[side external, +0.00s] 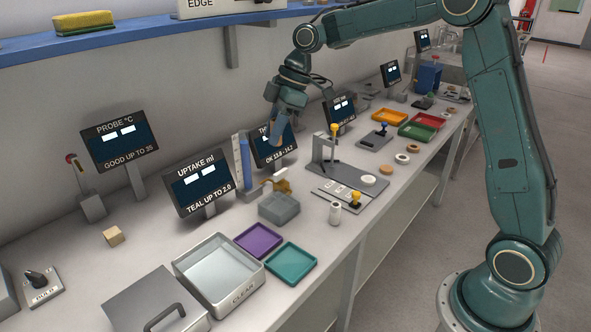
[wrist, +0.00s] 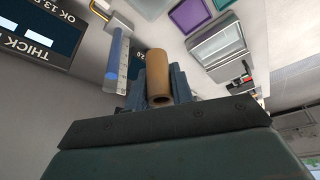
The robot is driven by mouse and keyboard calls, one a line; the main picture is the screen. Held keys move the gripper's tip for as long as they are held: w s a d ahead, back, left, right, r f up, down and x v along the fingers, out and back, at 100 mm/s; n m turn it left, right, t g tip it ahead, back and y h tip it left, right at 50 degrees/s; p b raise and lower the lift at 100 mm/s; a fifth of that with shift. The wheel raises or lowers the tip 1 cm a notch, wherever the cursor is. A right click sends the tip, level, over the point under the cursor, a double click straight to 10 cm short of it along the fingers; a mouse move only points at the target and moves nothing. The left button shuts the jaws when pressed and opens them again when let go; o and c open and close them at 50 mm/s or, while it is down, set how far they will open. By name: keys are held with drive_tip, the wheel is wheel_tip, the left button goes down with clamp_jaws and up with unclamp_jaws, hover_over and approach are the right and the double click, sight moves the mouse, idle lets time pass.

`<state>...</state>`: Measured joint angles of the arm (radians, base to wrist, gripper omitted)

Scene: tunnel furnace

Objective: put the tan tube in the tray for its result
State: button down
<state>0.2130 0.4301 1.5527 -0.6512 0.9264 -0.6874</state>
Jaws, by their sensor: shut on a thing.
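My gripper (wrist: 160,84) is shut on the tan tube (wrist: 159,66), whose open end faces the camera in the wrist view. In the side view my gripper (side external: 276,140) hangs in front of the THICK screen (side external: 270,155), and the tube cannot be made out there. The purple tray (side external: 258,240) and the teal tray (side external: 291,263) lie flat and empty on the bench, to the front of my gripper.
A blue measuring cylinder (side external: 243,163) and a grey block (side external: 279,207) stand close below my gripper. A clear-labelled bin (side external: 218,271) holds liquid. The PROBE screen (side external: 121,138) stands left. Orange (side external: 390,116), red (side external: 420,119) and green (side external: 417,131) trays lie farther back.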

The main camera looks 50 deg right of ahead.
drive_tip(key=shift+a, duration=0.1)
drive_tip(key=s+a, duration=0.3)
drive_tip(key=a, duration=0.7)
drive_tip(key=shift+s+a+r, duration=0.15)
drive_tip(key=shift+s+a, duration=0.1)
drive_tip(key=shift+a, duration=0.15)
wheel_tip(320, 180, down, 20)
idle(0.6)
drive_tip(key=c, duration=1.2)
unclamp_jaws()
